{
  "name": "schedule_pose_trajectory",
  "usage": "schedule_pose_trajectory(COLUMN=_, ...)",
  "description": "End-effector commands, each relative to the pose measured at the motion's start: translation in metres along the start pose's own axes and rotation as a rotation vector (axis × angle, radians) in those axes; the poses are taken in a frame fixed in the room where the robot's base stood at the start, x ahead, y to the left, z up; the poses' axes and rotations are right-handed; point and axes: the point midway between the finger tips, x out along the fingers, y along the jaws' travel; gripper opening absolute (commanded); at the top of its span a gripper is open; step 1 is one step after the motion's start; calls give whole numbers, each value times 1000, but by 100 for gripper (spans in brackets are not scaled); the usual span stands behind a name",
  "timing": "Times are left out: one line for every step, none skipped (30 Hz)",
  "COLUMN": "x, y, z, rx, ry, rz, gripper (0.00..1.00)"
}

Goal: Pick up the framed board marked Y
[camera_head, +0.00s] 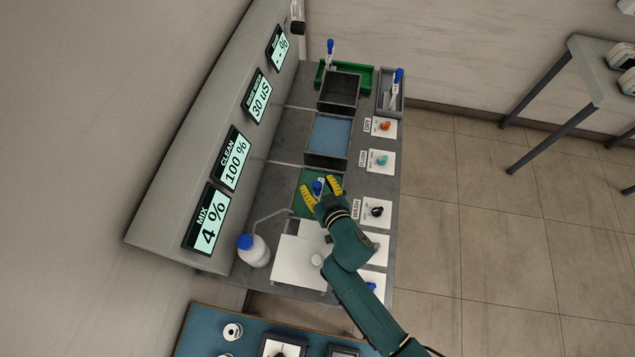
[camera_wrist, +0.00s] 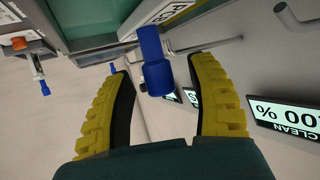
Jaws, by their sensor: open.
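No letter Y can be read in either view, so I cannot tell which piece is the board marked Y. My gripper (camera_head: 321,190) is over the green-floored tank on the bench, its yellow fingers spread. Between them is a blue handle (camera_head: 318,187). In the wrist view, the blue handle (camera_wrist: 154,62) stands between the open fingers (camera_wrist: 163,66), with a gap on both sides. Behind it is a white label (camera_wrist: 170,10) with partly cut-off letters. What the handle is fixed to is mostly hidden. Other blue-handled pieces stand in the green tray (camera_head: 362,72) and the grey tray (camera_head: 401,101) at the far end.
A blue-floored tank (camera_head: 329,132) and a dark tank (camera_head: 340,91) lie beyond. Display screens (camera_head: 231,158) line the sloped panel on the left. A blue-capped bottle (camera_head: 254,254) and a white plate (camera_head: 296,266) are near my arm. Knobs (camera_head: 382,160) run along the right edge.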

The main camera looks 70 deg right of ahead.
Motion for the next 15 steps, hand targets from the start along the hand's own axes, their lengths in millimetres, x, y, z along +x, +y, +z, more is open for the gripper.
schedule_pose_trajectory(x=0, y=0, z=0, rx=0, ry=0, rz=0, gripper=57)
schedule_pose_trajectory(x=0, y=0, z=0, rx=0, ry=0, rz=0, gripper=57)
schedule_pose_trajectory(x=0, y=0, z=0, rx=0, ry=0, rz=0, gripper=56)
schedule_pose_trajectory(x=0, y=0, z=0, rx=0, ry=0, rz=0, gripper=51)
schedule_pose_trajectory(x=0, y=0, z=0, rx=1, ry=0, rz=0, gripper=45)
schedule_pose_trajectory(x=0, y=0, z=0, rx=1, ry=0, rz=0, gripper=37)
schedule_pose_trajectory(x=0, y=0, z=0, rx=1, ry=0, rz=0, gripper=32)
schedule_pose_trajectory(x=0, y=0, z=0, rx=1, ry=0, rz=0, gripper=26)
schedule_pose_trajectory(x=0, y=0, z=0, rx=1, ry=0, rz=0, gripper=18)
schedule_pose_trajectory(x=0, y=0, z=0, rx=1, ry=0, rz=0, gripper=12)
schedule_pose_trajectory(x=0, y=0, z=0, rx=1, ry=0, rz=0, gripper=7)
schedule_pose_trajectory(x=-1, y=0, z=0, rx=1, ry=0, rz=0, gripper=0)
schedule_pose_trajectory(x=-1, y=0, z=0, rx=1, ry=0, rz=0, gripper=0)
schedule_pose_trajectory(x=-1, y=0, z=0, rx=1, ry=0, rz=0, gripper=0)
schedule_pose_trajectory(x=-1, y=0, z=0, rx=1, ry=0, rz=0, gripper=0)
